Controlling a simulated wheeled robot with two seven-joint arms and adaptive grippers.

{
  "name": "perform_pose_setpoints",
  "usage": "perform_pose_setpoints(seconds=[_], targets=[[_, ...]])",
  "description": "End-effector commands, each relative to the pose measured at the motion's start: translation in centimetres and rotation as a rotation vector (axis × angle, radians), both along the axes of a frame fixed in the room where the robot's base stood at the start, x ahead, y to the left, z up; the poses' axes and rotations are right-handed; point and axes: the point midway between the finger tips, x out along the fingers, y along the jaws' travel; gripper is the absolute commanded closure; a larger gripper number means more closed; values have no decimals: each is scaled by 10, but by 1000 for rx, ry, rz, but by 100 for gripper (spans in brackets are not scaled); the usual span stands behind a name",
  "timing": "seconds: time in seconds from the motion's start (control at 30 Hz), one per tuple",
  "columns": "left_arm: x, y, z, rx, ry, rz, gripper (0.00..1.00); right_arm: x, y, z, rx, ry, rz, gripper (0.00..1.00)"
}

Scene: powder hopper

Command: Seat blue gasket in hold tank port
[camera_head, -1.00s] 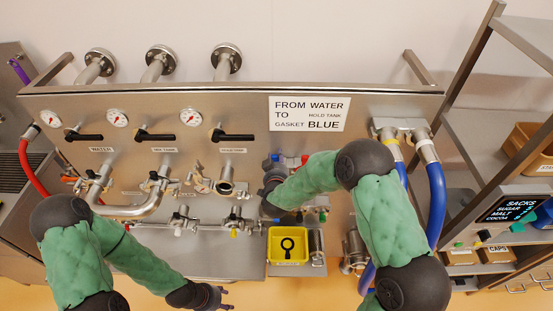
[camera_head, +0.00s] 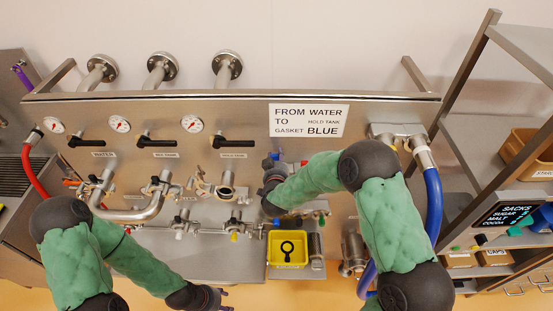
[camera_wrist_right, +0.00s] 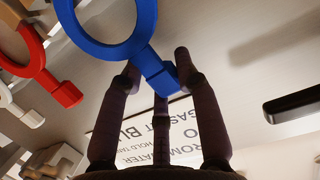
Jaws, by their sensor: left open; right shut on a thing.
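My right gripper (camera_head: 270,178) is at the panel below the sign. In the right wrist view it (camera_wrist_right: 157,75) is shut on the tab of the blue gasket (camera_wrist_right: 150,63), whose ring extends beyond the fingertips. A blue part (camera_head: 276,156) shows just above the gripper in the head view. The hold tank port (camera_head: 226,181) is an open pipe end with a clamp, under the third valve handle, left of my right gripper. My left gripper (camera_head: 218,295) is open and empty at the bottom, below the panel.
A red gasket (camera_wrist_right: 65,93) and a white one (camera_wrist_right: 30,117) hang beside the blue gasket. A yellow bin (camera_head: 287,263) holding a black ring stands below my right gripper. A bent pipe (camera_head: 140,212) joins the two ports further left. A blue hose (camera_head: 433,200) hangs at right.

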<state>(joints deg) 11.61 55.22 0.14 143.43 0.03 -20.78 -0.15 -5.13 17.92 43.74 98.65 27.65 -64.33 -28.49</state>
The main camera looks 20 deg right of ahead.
Motion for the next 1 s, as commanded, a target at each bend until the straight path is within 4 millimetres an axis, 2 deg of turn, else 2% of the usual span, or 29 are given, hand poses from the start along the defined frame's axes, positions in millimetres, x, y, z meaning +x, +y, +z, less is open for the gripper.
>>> perform_pose_setpoints(seconds=[0.2, 0.4, 1.0], targets=[[0, 0, 9, 0, 0, 0, 53, 0, 0, 16, -1, -2, 0, 88], [0, 0, 11, 0, 0, 0, 53, -3, 1, 18, -1, -1, 1, 88], [0, 0, 15, 0, 0, 0, 53, -61, 18, 18, -1, -1, 2, 89]])
